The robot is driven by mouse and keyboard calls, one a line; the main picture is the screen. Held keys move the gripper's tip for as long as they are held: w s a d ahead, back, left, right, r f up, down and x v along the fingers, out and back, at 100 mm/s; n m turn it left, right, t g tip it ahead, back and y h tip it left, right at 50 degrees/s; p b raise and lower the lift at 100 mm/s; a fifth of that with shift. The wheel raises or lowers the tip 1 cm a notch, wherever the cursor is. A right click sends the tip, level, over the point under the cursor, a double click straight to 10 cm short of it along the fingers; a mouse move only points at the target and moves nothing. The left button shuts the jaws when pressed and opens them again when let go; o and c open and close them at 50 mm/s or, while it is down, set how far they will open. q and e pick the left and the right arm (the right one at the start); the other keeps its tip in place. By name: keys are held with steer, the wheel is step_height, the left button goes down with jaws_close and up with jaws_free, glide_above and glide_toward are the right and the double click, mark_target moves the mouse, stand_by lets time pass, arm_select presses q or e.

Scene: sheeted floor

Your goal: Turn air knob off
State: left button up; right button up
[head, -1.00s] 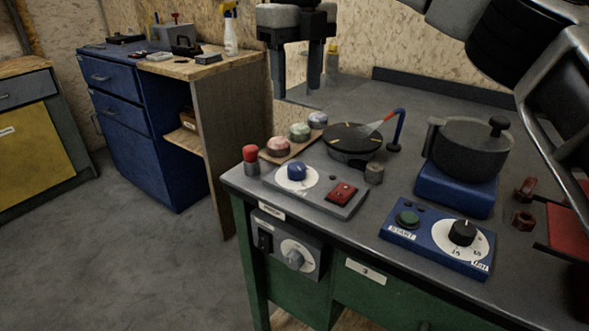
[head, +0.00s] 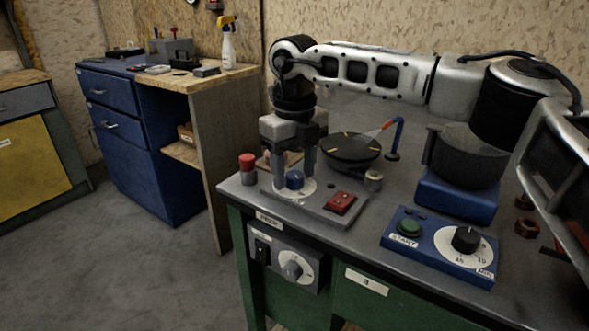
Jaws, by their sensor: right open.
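A blue knob (head: 295,180) stands on a white round dial on the grey control panel (head: 330,212) near the bench's left front corner. My right gripper (head: 294,175) points straight down over it, its fingers open on either side of the knob. I cannot tell whether the fingers touch it. A grey knob (head: 291,270) on a white dial is on the box under the bench edge, beside a black switch (head: 262,250). A black knob (head: 466,239) is on the blue START box (head: 438,262). Which knob is for air cannot be read. My left gripper is out of view.
A red-topped cylinder (head: 248,168) stands left of the panel, and a red switch (head: 340,202) is on it. A black round pan (head: 350,148) is behind. A grey pot (head: 466,158) sits on a blue base. My right arm spans above the bench.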

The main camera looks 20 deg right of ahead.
steer(key=shift+c, duration=0.3)
steer(key=c, duration=0.9)
